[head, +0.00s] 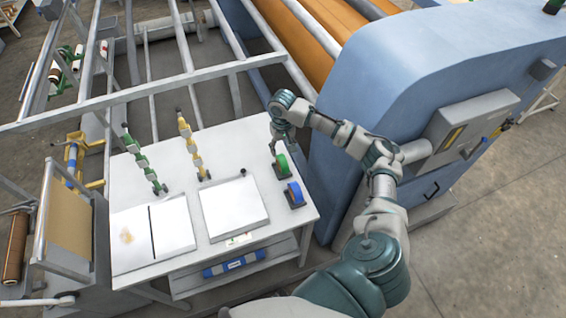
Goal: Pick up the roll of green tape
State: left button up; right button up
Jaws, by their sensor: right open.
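The roll of green tape (282,162) stands on a dark holder near the right edge of the white table (232,165). My right arm comes in from the lower right, and its wrist bends down over the table's back right corner. My right gripper (275,148) points down just above and behind the green tape, small in the picture. It is open with nothing seen in it. Whether its fingers touch the roll cannot be told. My left gripper is not in view.
A blue tape roll (295,193) on a similar holder stands just in front of the green one. A white pad (234,208) and an open booklet (152,232) lie to the left. Green (144,163) and yellow (190,145) segmented items stand behind them. The blue press (400,85) rises at right.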

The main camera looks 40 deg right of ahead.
aim_at(281, 156)
jog(key=f, duration=0.3)
jog(key=shift+w+a+f, duration=0.25)
jog(key=shift+w+f, duration=0.1)
jog(key=shift+w, duration=0.05)
jog(key=shift+s+f, duration=0.15)
jog(key=shift+f, duration=0.05)
jog(key=f, duration=0.2)
jog(key=s+f+p, duration=0.1)
jog(key=f, duration=0.1)
jog(key=shift+f, duration=0.2)
jog(key=shift+w+d+f, duration=0.1)
jog(key=shift+w+f, duration=0.05)
jog(key=shift+f, duration=0.1)
jog(key=shift+r, duration=0.1)
grip_shut()
